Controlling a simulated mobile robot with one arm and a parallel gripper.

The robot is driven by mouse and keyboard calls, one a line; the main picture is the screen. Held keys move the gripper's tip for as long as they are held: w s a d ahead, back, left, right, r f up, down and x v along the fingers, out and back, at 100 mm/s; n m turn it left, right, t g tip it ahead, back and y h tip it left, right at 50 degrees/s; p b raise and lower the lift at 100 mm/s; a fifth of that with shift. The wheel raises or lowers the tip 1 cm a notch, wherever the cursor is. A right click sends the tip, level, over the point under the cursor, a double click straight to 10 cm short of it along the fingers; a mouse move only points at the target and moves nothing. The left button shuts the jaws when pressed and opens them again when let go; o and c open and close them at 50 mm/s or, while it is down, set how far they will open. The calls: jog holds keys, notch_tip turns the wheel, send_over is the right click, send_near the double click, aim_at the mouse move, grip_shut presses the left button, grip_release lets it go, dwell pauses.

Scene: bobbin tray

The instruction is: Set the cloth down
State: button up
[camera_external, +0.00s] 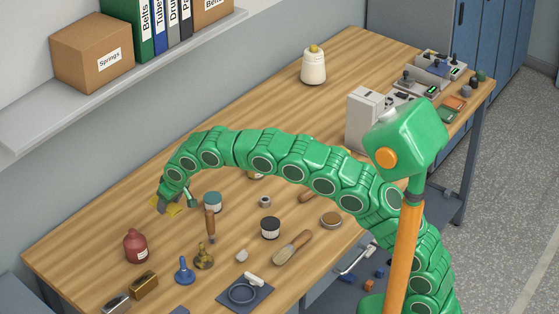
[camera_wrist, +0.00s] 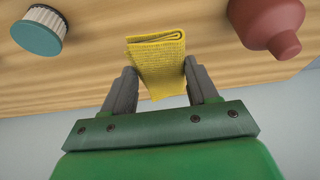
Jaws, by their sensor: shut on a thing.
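A folded yellow cloth (camera_wrist: 158,62) is between the two dark fingers of my gripper (camera_wrist: 160,82) in the wrist view. My gripper is shut on it. In the external view, my gripper (camera_external: 170,203) is over the left part of the wooden table, and only small yellow edges of the cloth (camera_external: 175,210) show around it. Whether the cloth touches the table top is hard to tell.
A red bottle (camera_external: 136,247) stands in front of my gripper, also in the wrist view (camera_wrist: 268,22). The table (camera_external: 100,222) is bare to the left.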

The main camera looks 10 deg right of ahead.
aim_at(178, 210)
jog(key=shift+f, duration=4.95)
jog(key=shift+f, duration=0.15)
jog(key=o, duration=1.1)
jog(key=shift+r, duration=0.2)
jog(key=shift+v, duration=5.95)
